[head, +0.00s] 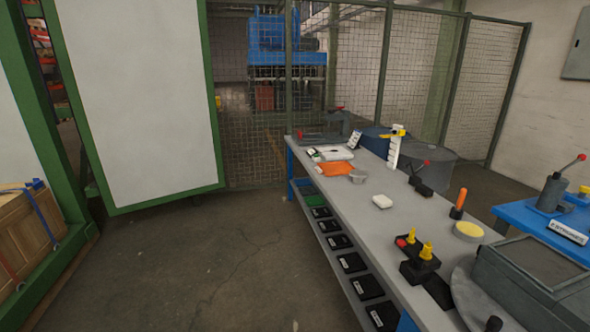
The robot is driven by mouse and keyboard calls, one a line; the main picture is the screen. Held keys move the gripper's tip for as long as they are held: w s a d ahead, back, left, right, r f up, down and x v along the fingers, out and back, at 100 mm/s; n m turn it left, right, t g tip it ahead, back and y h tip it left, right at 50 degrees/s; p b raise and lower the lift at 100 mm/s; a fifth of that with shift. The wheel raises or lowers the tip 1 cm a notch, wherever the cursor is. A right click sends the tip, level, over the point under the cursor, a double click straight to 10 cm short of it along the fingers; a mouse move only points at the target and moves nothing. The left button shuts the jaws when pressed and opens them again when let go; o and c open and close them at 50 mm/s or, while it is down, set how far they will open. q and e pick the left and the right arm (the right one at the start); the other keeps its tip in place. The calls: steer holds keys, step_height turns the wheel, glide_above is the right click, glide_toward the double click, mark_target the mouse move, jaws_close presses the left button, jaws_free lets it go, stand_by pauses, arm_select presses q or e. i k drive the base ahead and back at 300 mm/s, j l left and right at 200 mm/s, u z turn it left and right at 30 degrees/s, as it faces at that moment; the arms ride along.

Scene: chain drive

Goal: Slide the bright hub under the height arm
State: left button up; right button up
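A small, bright silver round piece, which looks like the hub (357,177), lies on the grey bench beside an orange cloth. The height gauge is a white upright post (393,156) near the bench's far right edge. Its yellow height arm (392,133) sits high on the post. The hub is to the left of the post and a little nearer to me, apart from it, and not under the arm. Neither of my grippers shows in the head view.
The bench (385,222) also holds an orange cloth (336,168), a white block (382,201), an orange-handled tool (458,203), a yellow-topped disc (468,230) and a black fixture with yellow knobs (419,264). A blue table (549,234) stands right. Floor left of the bench is clear.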

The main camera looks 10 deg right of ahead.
mark_target(358, 175)
steer(key=i+l+z, duration=0.15)
steer(key=i+z, duration=0.65)
steer(key=i, duration=0.05)
